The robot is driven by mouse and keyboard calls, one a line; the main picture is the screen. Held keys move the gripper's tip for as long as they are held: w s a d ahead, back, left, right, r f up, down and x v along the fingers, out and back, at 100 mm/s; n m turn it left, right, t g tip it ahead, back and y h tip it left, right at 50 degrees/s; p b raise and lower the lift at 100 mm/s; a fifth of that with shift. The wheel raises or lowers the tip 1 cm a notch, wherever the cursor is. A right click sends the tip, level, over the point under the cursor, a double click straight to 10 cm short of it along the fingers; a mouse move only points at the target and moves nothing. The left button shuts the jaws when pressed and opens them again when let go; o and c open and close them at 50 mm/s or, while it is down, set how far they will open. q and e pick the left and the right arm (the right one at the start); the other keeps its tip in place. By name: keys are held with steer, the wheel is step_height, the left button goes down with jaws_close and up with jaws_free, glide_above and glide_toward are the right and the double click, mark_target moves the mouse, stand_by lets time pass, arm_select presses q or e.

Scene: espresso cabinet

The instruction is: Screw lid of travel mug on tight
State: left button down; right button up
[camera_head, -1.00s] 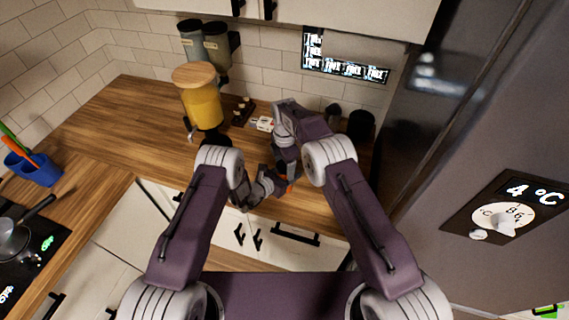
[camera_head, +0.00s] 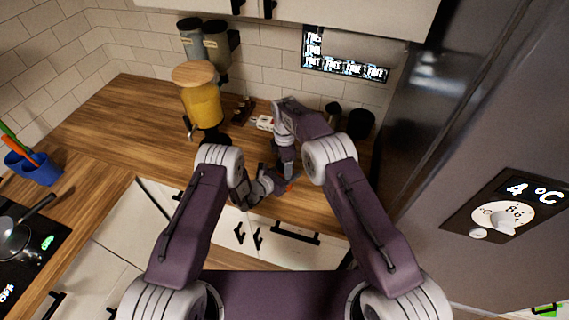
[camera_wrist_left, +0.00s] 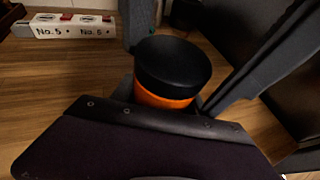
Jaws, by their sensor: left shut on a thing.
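The travel mug has an orange body (camera_wrist_left: 162,97) and a wide black lid (camera_wrist_left: 172,66) on top, upright in the left wrist view. How tightly the lid sits cannot be told. In the head view only a small orange patch of the mug (camera_head: 289,187) shows between my grippers. My left gripper (camera_head: 272,183) comes in from the left and is shut on the mug's body, near the counter's front edge. My right gripper (camera_head: 286,172) points down close over the mug. Its fingertips are hidden in the head view, so its jaws cannot be read.
A yellow container with a wooden lid (camera_head: 203,103) stands at the back left. A small white box (camera_head: 264,123) lies behind my grippers; its labels show in the left wrist view (camera_wrist_left: 66,27). A dark canister (camera_head: 361,124) stands near the fridge (camera_head: 455,90). The left counter is mostly clear.

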arm_select(q)
steer(key=shift+f, duration=0.1)
arm_select(e)
steer(key=shift+r, duration=2.25)
steer(key=o, duration=0.5)
step_height(320, 180, up, 8)
steer(key=shift+f, duration=0.2)
steer(key=shift+s, duration=0.1)
arm_select(q)
steer(key=c, duration=0.5)
jaws_free()
arm_select(e)
steer(key=shift+f, duration=0.1)
